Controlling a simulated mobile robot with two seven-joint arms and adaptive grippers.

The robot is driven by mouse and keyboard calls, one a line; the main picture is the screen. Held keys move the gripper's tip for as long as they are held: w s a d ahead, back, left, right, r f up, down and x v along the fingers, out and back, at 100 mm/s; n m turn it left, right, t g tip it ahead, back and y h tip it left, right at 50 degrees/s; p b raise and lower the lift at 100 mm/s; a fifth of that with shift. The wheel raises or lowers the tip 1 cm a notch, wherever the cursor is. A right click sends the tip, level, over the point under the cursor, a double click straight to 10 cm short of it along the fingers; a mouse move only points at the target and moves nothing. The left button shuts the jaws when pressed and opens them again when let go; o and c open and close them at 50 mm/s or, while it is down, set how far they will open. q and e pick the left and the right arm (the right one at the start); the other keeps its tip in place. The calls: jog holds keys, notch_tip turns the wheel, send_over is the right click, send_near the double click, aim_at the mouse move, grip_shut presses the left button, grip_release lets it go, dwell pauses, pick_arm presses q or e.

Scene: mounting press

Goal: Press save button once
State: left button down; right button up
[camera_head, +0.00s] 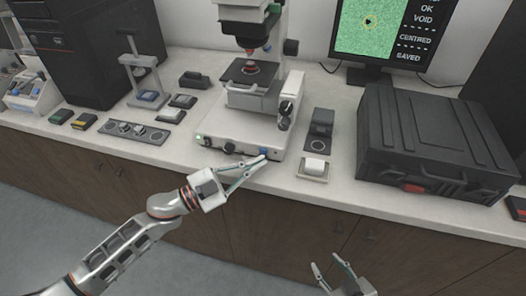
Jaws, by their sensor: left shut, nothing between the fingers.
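The microscope (245,115) stands on the counter with small controls along its base front. A small blue button (264,152) sits near the right end of that front face; its label is too small to read, so I cannot tell if it is the save button. My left gripper (262,160) is shut and empty, its fingertips at the base front just by the blue button. Whether they touch it I cannot tell. My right gripper (331,263) is open and empty, low in the picture in front of the cabinets.
A monitor (386,30) shows a green image and words including "CENTRED" and "SAVED". A black case (425,135) stands at right. A white block in a tray (313,178) lies right of the microscope. A small press (140,75) and a holder strip (130,131) are at left.

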pick_arm(q)
jog(key=shift+s, duration=0.1)
jog(key=shift+s+a+r+p, duration=0.1)
jog(key=shift+s+a+p, duration=0.15)
jog(key=shift+s, duration=0.25)
jog(key=shift+s+a+p, duration=0.15)
jog(key=shift+s+p, duration=0.15)
jog(key=shift+s, duration=0.2)
jog(key=shift+s+a+p, duration=0.2)
jog(key=shift+s, duration=0.45)
jog(key=shift+s+a+p, duration=0.2)
jog(key=shift+s, duration=0.45)
